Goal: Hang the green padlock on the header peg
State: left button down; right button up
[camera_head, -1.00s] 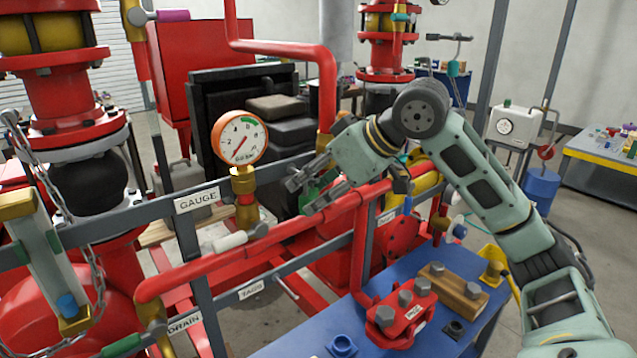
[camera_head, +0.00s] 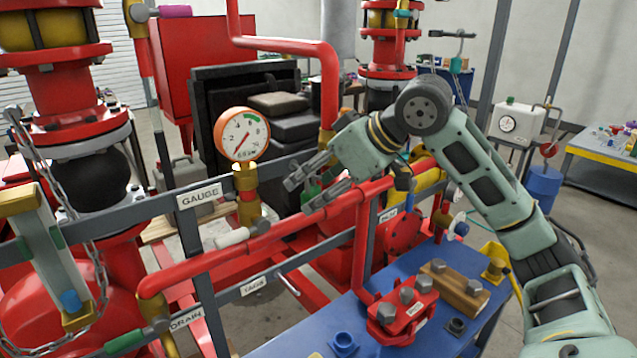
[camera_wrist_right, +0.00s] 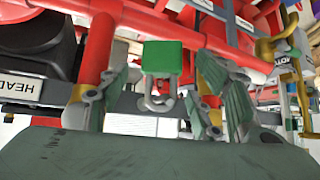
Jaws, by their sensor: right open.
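The green padlock (camera_wrist_right: 161,58) shows between the fingers of my right gripper (camera_wrist_right: 155,92) in the right wrist view, which is upside down. Its grey shackle is at the grey rail, and the lock seems to hang there; the peg itself is hard to make out. There is space between the padlock and each finger. A "HEADER" label (camera_wrist_right: 22,88), partly cut off, is beside it on the rail. In the head view my right gripper (camera_head: 301,195) is open at the rail, with the green padlock (camera_head: 311,193) partly hidden between its fingers. My left gripper is not in view.
A red pipe (camera_head: 235,246) runs just below the gripper. A pressure gauge (camera_head: 241,135) stands to its left, above the "GAUGE" label (camera_head: 199,195). A blue bench (camera_head: 385,275) with red and wooden blocks is below right. Several pipes and rails crowd the area.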

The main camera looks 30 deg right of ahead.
jog(key=v, duration=1.2)
